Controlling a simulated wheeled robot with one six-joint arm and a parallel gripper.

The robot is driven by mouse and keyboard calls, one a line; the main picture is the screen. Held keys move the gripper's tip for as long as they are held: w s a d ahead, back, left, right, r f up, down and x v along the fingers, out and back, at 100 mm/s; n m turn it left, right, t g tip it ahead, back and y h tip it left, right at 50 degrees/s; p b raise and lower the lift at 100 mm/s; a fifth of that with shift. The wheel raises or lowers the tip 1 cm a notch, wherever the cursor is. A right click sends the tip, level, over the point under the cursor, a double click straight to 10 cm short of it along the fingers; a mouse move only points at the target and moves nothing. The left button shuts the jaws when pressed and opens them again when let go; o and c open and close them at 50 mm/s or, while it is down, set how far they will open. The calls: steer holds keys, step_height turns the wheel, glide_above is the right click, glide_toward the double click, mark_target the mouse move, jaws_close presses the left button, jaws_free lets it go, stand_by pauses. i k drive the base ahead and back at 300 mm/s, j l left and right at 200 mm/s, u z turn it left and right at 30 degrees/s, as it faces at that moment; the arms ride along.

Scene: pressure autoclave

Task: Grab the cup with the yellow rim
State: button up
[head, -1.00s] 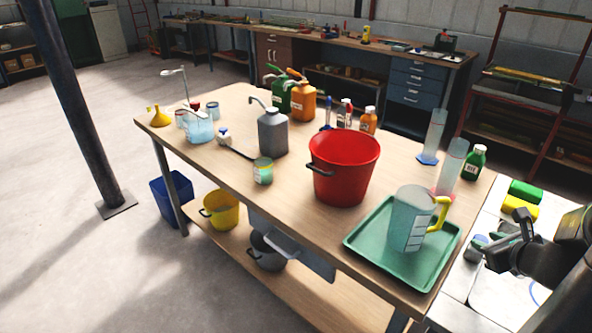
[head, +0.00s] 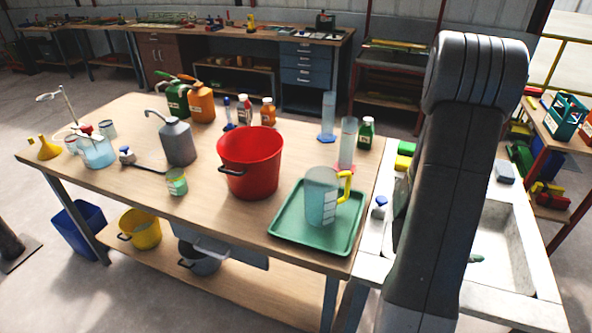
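A small translucent cup (head: 177,183) with greenish contents stands upright near the front edge of the wooden table (head: 215,225), left of the red bucket. Its rim looks pale yellow-green, though it is small in the picture. Two more small cups stand at the table's left end, one (head: 108,129) behind the wash flask and one (head: 72,144) beside the yellow funnel; their rim colours are hard to tell. My arm rises at the right of the view, over the sink counter. My gripper is out of view.
The red bucket (head: 251,163), grey pump can (head: 177,142) and a black-handled tool (head: 148,166) are around the cup. A green tray (head: 284,228) holds a yellow-handled jug (head: 321,197). Tall cylinders (head: 347,143) stand behind.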

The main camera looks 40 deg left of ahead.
mark_target(176, 183)
steer(key=k+u, duration=0.3)
steer(key=k+j+u, duration=0.1)
steer(key=k+u, duration=0.25)
steer(key=u, duration=0.45)
steer(key=i+u, duration=0.15)
steer(key=u, duration=0.8)
steer(key=i+l+u, duration=0.1)
steer(key=u, duration=0.35)
steer(key=i+l+u, duration=0.3)
steer(key=i+l, duration=0.4)
